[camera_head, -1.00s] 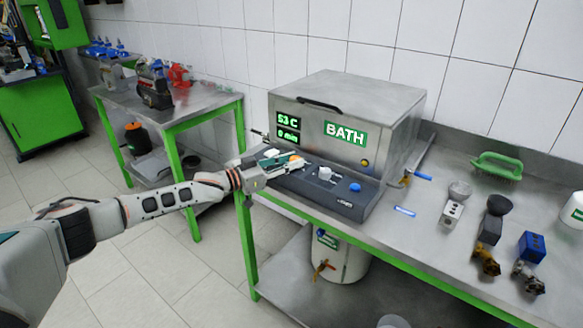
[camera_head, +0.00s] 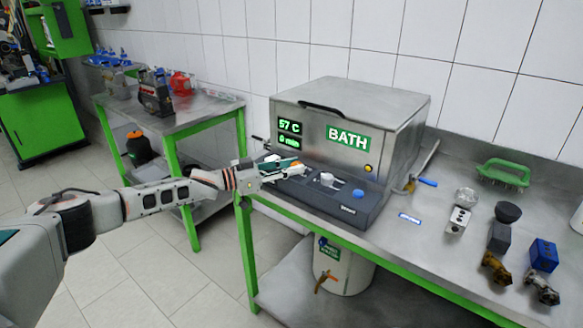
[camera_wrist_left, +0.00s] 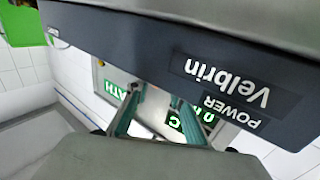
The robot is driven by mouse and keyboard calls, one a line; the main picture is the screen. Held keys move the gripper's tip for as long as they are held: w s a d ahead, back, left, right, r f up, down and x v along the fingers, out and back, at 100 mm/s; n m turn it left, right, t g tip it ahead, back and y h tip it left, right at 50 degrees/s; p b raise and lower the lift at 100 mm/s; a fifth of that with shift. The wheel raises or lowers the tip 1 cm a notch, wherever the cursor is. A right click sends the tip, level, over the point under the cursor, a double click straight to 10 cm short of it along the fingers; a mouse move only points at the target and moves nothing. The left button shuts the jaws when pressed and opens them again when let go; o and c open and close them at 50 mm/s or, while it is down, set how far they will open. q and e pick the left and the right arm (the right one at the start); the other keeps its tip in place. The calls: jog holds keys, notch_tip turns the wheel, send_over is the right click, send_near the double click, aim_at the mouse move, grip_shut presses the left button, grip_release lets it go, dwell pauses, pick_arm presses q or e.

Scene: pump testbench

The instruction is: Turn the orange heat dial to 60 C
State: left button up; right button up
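The bath (camera_head: 385,105) is a steel box with a green BATH label. Its display (camera_head: 289,134) reads 57 C and 0 min. The dark control panel (camera_head: 350,212) in front carries a white dial (camera_head: 327,179) and a blue button (camera_head: 358,193). My left gripper (camera_head: 293,169) is at the panel's left end, its fingers around the orange heat dial, which they almost wholly hide. In the left wrist view the teal fingers (camera_wrist_left: 155,108) stand a little apart and reach behind the panel edge; the dial is hidden there. My right gripper is not in view.
A steel bench (camera_head: 400,235) holds the bath, a green-handled brush (camera_head: 503,170), a blue block (camera_head: 543,252) and several metal fittings to the right. A side table (camera_head: 200,110) stands left. A white container (camera_head: 343,268) sits below.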

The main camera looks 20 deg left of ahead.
pick_arm(q)
jog(key=o, duration=0.4)
jog(key=shift+c, duration=0.2)
jog(key=shift+a, duration=0.1)
jog(key=v, duration=1.2)
